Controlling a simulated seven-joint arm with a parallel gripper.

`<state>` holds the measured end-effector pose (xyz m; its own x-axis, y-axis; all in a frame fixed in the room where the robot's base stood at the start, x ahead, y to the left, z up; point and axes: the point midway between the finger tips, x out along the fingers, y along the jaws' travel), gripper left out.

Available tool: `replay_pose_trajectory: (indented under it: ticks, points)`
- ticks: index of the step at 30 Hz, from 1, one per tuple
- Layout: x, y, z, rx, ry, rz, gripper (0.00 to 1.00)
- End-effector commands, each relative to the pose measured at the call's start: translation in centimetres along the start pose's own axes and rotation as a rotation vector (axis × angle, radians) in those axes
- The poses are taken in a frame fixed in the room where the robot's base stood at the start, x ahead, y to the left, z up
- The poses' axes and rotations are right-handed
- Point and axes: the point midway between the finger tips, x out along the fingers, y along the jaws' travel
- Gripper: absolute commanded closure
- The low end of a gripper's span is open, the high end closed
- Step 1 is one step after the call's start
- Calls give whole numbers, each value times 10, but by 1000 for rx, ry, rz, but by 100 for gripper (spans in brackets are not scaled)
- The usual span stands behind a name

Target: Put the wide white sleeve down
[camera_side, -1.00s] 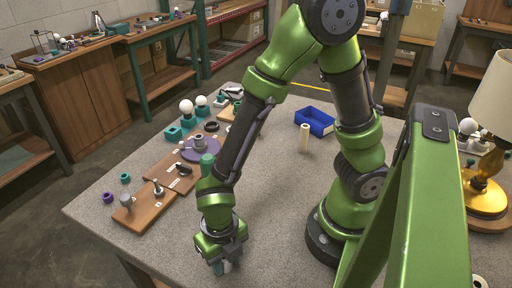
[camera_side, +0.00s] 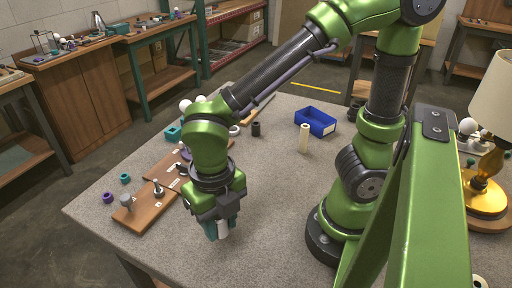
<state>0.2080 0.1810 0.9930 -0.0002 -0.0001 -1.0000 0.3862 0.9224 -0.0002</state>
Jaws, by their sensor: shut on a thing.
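My gripper (camera_side: 217,230) is shut on a small whitish piece, the wide white sleeve (camera_side: 223,229), of which only a part shows beside the teal fingertip. The rest of the sleeve is hidden by the gripper. It is over the front left part of the grey table, right of the wooden boards. I cannot tell from this view how high the sleeve is above the table.
A wooden board with pegs (camera_side: 140,208) lies to the left. A black cylinder (camera_side: 256,129) stands farther back. A lamp (camera_side: 487,185) is at the right. The table's middle is clear.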

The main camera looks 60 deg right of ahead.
Motion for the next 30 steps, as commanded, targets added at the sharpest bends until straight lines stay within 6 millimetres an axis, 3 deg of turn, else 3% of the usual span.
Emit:
replay_pose_trajectory:
  ticks: [3,11,17,23,30]
  points:
    - [-32,1,1,1,-6,9,95]
    - [-83,1,1,1,-4,5,95]
    - [-81,-15,35,161,1,1,95]
    - [-81,-45,81,393,2,1,95]
    - [-81,-120,148,806,3,2,95]
